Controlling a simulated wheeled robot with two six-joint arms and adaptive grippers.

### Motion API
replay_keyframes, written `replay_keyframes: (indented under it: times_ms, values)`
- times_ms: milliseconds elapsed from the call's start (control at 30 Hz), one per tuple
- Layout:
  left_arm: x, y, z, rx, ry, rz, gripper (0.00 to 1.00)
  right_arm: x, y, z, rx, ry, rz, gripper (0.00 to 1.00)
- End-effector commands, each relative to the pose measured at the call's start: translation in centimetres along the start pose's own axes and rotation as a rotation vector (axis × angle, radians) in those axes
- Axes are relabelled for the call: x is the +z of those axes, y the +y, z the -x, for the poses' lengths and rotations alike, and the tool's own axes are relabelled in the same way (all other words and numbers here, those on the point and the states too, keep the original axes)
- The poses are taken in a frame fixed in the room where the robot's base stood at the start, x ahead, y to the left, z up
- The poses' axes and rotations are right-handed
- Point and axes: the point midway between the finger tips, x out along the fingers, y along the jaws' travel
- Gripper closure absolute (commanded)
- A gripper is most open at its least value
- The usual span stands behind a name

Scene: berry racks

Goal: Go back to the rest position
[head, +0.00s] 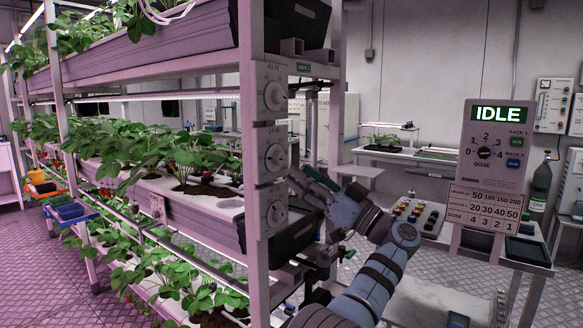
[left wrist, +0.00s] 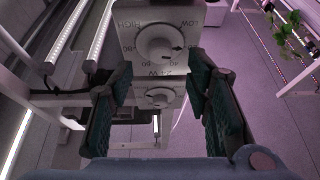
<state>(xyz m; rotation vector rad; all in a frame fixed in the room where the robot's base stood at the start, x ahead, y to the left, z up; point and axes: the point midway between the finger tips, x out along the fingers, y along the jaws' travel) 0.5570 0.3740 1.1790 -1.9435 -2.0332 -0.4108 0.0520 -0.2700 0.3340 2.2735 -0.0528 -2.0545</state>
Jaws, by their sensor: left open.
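My left arm comes up from the bottom of the head view, and its gripper (head: 303,185) is beside the rack's end post, close to the panel of dials. In the left wrist view the gripper (left wrist: 160,80) is open, with a dark pad on each side and nothing held. The upper dial (left wrist: 160,44) and a lower dial (left wrist: 158,97) show upside down between and beyond the pads. In the head view the post carries a top dial (head: 274,96), a middle dial (head: 275,157) and a bottom dial (head: 277,214). My right gripper is not in view.
The berry rack (head: 255,130) fills the left, with planted troughs on several levels. Floor shows open at lower left.

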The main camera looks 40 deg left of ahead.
Motion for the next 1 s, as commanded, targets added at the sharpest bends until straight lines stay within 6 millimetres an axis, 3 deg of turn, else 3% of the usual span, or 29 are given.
replay_keyframes:
  times_ms: [167, 667, 767, 867, 900, 967, 1000]
  values:
    - [0.0, 0.0, 2.2, 0.000, 0.001, 0.000, 0.55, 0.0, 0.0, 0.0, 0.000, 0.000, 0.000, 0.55]
    - [0.0, 0.0, 2.3, -0.001, 0.000, -0.012, 0.55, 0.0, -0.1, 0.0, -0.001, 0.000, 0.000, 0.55]
    - [0.5, 2.1, 2.4, 0.097, -0.013, -0.143, 0.55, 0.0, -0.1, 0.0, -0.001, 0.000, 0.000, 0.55]
    - [3.8, 7.9, 3.9, 0.398, -0.126, -0.318, 0.55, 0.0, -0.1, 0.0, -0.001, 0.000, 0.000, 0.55]
    - [6.2, 10.5, 5.6, 0.553, -0.172, -0.385, 0.55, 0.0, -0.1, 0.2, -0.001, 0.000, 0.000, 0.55]
    - [11.1, 13.5, 9.1, 0.770, -0.227, -0.474, 0.55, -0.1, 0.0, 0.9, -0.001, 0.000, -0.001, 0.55]
    - [14.5, 14.7, 11.8, 0.904, -0.260, -0.520, 0.55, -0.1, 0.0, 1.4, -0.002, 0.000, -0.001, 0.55]
